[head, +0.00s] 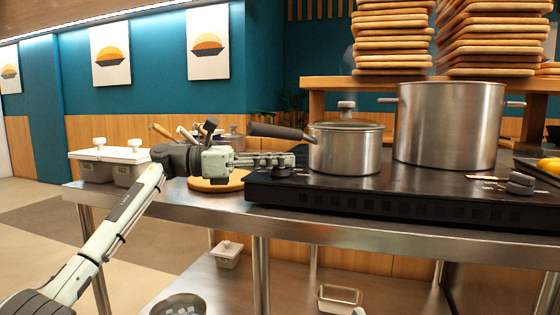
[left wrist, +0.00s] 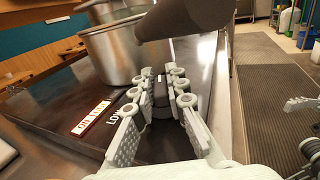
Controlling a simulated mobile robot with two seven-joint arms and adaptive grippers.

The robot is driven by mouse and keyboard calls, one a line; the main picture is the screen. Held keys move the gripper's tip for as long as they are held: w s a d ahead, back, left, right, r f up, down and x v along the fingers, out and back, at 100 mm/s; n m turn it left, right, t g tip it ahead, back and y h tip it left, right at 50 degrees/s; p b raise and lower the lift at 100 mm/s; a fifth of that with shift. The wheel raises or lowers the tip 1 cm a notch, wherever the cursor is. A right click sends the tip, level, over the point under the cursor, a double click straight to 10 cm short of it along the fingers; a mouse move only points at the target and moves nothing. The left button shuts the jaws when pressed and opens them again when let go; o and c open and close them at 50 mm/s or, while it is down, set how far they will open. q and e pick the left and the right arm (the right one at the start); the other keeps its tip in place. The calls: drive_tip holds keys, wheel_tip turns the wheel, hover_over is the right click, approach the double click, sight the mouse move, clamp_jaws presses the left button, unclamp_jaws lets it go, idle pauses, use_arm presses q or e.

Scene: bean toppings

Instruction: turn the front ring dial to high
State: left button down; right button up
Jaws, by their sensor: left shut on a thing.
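The black cooktop (head: 400,211) lies on the steel counter. My left gripper (head: 285,165) reaches in from the left over the cooktop's left front corner. In the left wrist view its fingers (left wrist: 160,85) are shut on a dark dial (left wrist: 160,97), one finger on each side. A "LOW" label (left wrist: 114,112) and a red label with white lettering (left wrist: 90,117) lie beside the dial. The dial's exact setting is hard to read. Pale parts that look like my right gripper (left wrist: 304,125) are cut off at the right edge of the left wrist view.
A lidded saucepan (head: 345,150) stands just behind the gripper, its dark handle (head: 280,132) passing above the gripper. A large pot (head: 448,125) stands right of it. Another dark dial (head: 520,183) is at the cooktop's right. White-lidded containers (head: 110,155) stand far left.

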use_arm(q)
drive_tip(key=c, duration=1.5)
unclamp_jaws()
drive_tip(key=shift+c, duration=0.2)
drive_tip(key=shift+a, duration=0.1)
drive_tip(key=a, duration=1.2)
drive_tip(key=shift+s, duration=0.4)
